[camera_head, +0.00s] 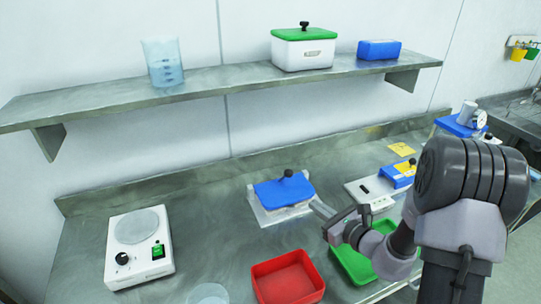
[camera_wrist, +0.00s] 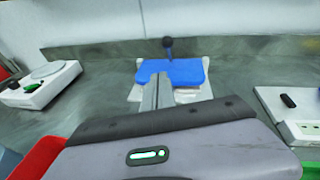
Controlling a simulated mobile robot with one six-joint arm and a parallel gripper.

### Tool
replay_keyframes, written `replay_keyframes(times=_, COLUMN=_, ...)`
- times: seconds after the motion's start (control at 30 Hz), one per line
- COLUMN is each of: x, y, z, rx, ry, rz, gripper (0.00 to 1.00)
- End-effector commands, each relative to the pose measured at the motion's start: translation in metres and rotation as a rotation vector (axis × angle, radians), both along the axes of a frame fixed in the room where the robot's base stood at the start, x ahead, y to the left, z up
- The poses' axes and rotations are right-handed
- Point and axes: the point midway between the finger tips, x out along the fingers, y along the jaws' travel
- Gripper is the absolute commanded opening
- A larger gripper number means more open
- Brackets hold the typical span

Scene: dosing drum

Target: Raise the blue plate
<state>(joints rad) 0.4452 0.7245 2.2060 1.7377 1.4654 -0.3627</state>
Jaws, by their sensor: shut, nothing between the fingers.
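The blue plate (camera_head: 280,193) with a black knob on top sits over a pale base (camera_head: 258,216) in the middle of the bench. In the wrist view the blue plate (camera_wrist: 188,72) lies straight ahead, with the knob standing at its far edge. My gripper (camera_head: 318,207) reaches in from the right, its fingertips close to the plate's right side. In the wrist view my gripper (camera_wrist: 157,92) has its fingers together and empty, and they cover part of the plate's near edge. I cannot tell whether the fingertips touch the plate or its base.
A white hotplate-like device (camera_head: 139,250) stands at left. A red tray (camera_head: 287,279) and a green tray (camera_head: 355,266) lie in front. A white device (camera_head: 370,193) is at right. A shelf (camera_head: 215,86) hangs above; bare bench lies left of the plate.

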Motion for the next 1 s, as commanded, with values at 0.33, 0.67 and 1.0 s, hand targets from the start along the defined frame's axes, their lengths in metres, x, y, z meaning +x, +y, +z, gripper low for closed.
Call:
replay_keyframes(times=0.33, x=0.044, y=0.004, z=-0.025, rx=0.023, ry=0.012, rz=-0.06, gripper=0.0)
replay_keyframes(times=0.67, x=0.103, y=0.032, z=-0.028, rx=0.022, ry=0.009, rz=-0.06, gripper=0.0)
replay_keyframes(times=1.0, x=0.122, y=0.043, z=-0.012, rx=0.024, ry=0.013, rz=-0.061, gripper=0.0)
